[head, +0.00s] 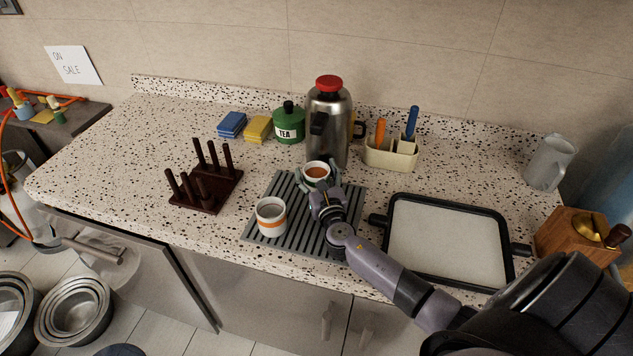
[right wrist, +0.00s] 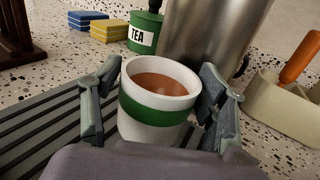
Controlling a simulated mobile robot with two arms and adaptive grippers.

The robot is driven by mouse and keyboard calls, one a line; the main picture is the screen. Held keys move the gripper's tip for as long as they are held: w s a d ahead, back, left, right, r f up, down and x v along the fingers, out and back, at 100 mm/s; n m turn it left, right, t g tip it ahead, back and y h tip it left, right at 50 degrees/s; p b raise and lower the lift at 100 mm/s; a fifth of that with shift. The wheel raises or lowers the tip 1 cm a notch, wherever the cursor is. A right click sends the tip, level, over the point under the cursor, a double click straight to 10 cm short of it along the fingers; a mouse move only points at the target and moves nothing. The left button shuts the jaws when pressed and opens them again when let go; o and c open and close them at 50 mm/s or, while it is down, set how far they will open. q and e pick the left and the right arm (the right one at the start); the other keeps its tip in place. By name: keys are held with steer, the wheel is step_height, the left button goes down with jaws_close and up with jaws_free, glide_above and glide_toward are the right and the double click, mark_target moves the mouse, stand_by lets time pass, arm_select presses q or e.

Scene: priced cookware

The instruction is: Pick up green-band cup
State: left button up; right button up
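The green-band cup (right wrist: 158,106) is white with a green band and brownish-orange inside. It stands upright at the back of the grey ribbed mat (head: 262,193), and its rim also shows in the head view (head: 316,170). My right gripper (head: 320,183) reaches in from the front. In the right wrist view its fingers (right wrist: 160,88) stand on either side of the cup, with narrow gaps to its wall. It looks open around the cup. Another white cup with an orange band (head: 271,217) stands at the mat's front left. My left gripper is not in view.
A steel flask with a red lid (head: 328,125) stands close behind the cup. A green tea tin (head: 289,122), sponges (head: 257,128) and a utensil caddy (head: 391,154) are nearby. A dark peg rack (head: 205,188) is left; a black-rimmed tray (head: 448,238) is right.

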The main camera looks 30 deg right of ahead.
steer(key=c, duration=1.1)
steer(key=shift+c, duration=0.3)
steer(key=shift+r, duration=0.2)
